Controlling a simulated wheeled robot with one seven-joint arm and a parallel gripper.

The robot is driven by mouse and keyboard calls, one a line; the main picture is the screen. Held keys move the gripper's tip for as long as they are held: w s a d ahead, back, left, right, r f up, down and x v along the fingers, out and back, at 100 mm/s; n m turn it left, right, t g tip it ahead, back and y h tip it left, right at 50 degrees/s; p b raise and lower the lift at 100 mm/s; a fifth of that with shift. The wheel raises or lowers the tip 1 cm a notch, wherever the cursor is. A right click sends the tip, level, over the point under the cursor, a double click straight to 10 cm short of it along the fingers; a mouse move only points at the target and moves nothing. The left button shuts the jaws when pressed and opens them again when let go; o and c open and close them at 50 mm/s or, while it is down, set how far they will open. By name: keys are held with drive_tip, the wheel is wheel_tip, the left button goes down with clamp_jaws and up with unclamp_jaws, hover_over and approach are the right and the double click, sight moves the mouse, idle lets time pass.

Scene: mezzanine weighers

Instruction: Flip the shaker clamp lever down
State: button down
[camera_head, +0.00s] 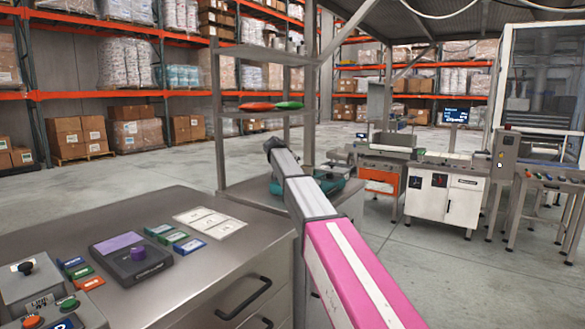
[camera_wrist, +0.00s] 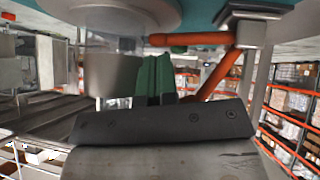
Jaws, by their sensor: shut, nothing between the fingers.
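In the wrist view, the green fingers of my gripper (camera_wrist: 155,77) are together and hold nothing. An orange bar, which looks like the clamp lever (camera_wrist: 187,39), runs level just above and right of the fingertips. A second orange bar slants down behind the fingers' right side. The bars meet near a grey block (camera_wrist: 250,12) under a teal body, apparently the shaker (camera_wrist: 206,14). I cannot tell whether the fingers touch the lever. In the head view, part of the teal shaker (camera_head: 333,185) shows on a bench behind my arm. My gripper and the lever are hidden there.
Weighing machines (camera_head: 443,200) stand at right. Open floor lies behind.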

drive_tip(key=shift+s+d+f+m+t+y, duration=0.15)
drive_tip(key=shift+f+m+t+y, duration=0.15)
drive_tip(key=shift+f+y, duration=0.15)
idle(0.5)
